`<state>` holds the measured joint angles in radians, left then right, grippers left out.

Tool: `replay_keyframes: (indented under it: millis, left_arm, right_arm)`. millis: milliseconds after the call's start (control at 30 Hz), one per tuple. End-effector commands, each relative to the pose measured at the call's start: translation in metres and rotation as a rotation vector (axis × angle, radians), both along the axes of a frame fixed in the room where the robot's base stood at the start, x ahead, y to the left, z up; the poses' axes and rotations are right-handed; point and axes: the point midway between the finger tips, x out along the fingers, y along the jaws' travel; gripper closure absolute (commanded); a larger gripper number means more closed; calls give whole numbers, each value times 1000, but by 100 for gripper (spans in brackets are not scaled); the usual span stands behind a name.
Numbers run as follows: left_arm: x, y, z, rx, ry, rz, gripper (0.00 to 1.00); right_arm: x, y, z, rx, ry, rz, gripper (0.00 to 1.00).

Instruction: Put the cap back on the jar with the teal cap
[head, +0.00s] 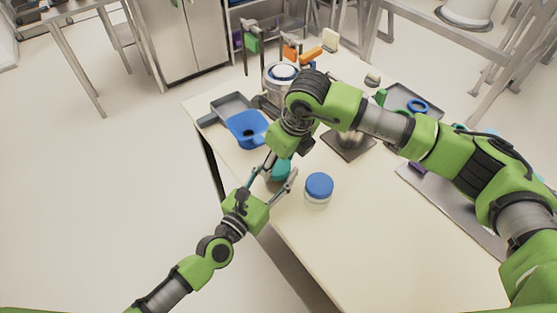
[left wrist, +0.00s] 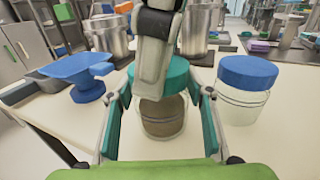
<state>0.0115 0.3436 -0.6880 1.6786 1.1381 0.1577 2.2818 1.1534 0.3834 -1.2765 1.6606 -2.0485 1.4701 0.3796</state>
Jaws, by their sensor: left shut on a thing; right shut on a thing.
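The teal cap (left wrist: 174,77) is at the mouth of a clear jar with brown contents (left wrist: 163,120); I cannot tell if it is fully seated. The cap also shows in the head view (head: 281,173), partly hidden by my grippers. My left gripper (head: 272,177) is low at the table's near edge, its fingers on both sides of the jar, shut on it. My right gripper (left wrist: 153,75) comes down from above and is shut on the teal cap; its finger hides part of the cap.
A clear jar with a blue cap (head: 318,188) stands just right of my left gripper. A metal pot (head: 281,82) is farther back. The table's near right part is clear.

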Motion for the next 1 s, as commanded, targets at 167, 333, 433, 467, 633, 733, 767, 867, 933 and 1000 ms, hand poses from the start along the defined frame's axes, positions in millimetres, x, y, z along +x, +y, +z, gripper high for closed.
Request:
replay_keyframes:
  millis: [167,333,433,467,633,733,767,867,933,1000]
  left_arm:
    - [0,0,0,1,1,0,91]
    - [0,0,0,1,1,0,91]
    - [0,0,0,1,1,0,91]
    - [0,0,0,1,1,0,91]
    - [0,0,0,1,1,0,91]
    - [0,0,0,1,1,0,91]
    - [0,0,0,1,1,0,91]
    - [0,0,0,1,1,0,91]
    - [0,0,0,1,1,0,91]
    - [0,0,0,1,1,0,91]
  right_arm:
    - [0,0,0,0,0,0,64]
    - [0,0,-3,-1,1,-1,64]
    - [0,0,-6,-1,1,-1,64]
    - [0,0,-6,-1,1,-1,64]
    - [0,0,-9,0,0,-1,64]
    - [0,0,-11,0,0,-1,64]
    - [0,0,-12,0,0,-1,64]
    - [0,0,-13,1,0,-1,42]
    - [0,0,-13,1,0,-1,33]
    - [0,0,-13,1,0,-1,33]
